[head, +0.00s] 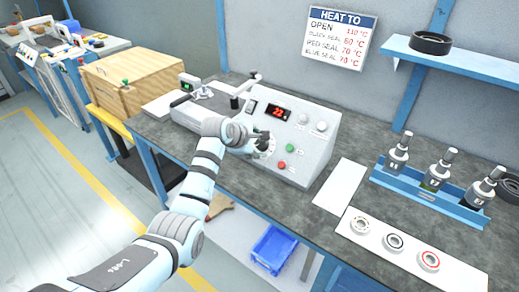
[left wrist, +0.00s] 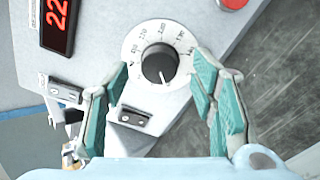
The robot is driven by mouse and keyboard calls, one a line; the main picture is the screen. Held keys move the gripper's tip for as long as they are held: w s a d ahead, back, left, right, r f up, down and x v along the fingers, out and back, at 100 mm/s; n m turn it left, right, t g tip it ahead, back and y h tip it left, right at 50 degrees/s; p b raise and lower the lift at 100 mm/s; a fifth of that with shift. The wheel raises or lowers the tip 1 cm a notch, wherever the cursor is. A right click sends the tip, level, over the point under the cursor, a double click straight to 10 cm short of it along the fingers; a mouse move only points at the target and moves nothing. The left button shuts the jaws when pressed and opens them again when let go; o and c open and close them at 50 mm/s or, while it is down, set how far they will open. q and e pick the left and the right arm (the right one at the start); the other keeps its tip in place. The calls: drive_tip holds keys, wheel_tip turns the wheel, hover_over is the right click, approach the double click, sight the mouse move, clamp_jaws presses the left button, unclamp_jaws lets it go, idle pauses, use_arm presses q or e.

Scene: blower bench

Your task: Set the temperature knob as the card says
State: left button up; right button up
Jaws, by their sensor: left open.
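The temperature knob (left wrist: 159,62) is a dark round knob on a white dial ring with printed numbers, in the left wrist view. Its white pointer mark faces the bottom of that picture. My left gripper (left wrist: 160,78) is open, with its green-padded fingers on either side of the knob; I cannot tell whether they touch it. The red display (head: 279,113) reads about 22. The card (head: 338,38) on the wall lists "HEAT TO" temperatures, with 110 °C for open.
The box also carries a green button (head: 290,148), a red button (head: 281,165) and two pale knobs. A blue rack (head: 425,196) with three nozzles and a white strip (head: 375,249) with three rings are at the right. A wooden crate (head: 135,80) stands at the left.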

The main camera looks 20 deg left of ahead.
use_arm(q)
drive_tip(key=shift+x, duration=0.85)
drive_tip(key=c, duration=1.1)
drive_tip(key=shift+r+m+p, duration=0.15)
drive_tip(key=shift+m+p, duration=0.35)
drive_tip(key=shift+p, duration=0.3)
drive_tip(key=shift+c, duration=0.2)
drive_tip(key=shift+m+p, duration=1)
drive_tip(key=shift+p, duration=0.15)
drive_tip(key=shift+m+p, duration=0.5)
drive_tip(key=shift+m, duration=0.2)
drive_tip(key=shift+a+f+m+p, duration=0.15)
drive_tip(key=shift+m+p, duration=0.3)
drive_tip(key=shift+m, duration=0.65)
drive_tip(key=shift+f, duration=0.1)
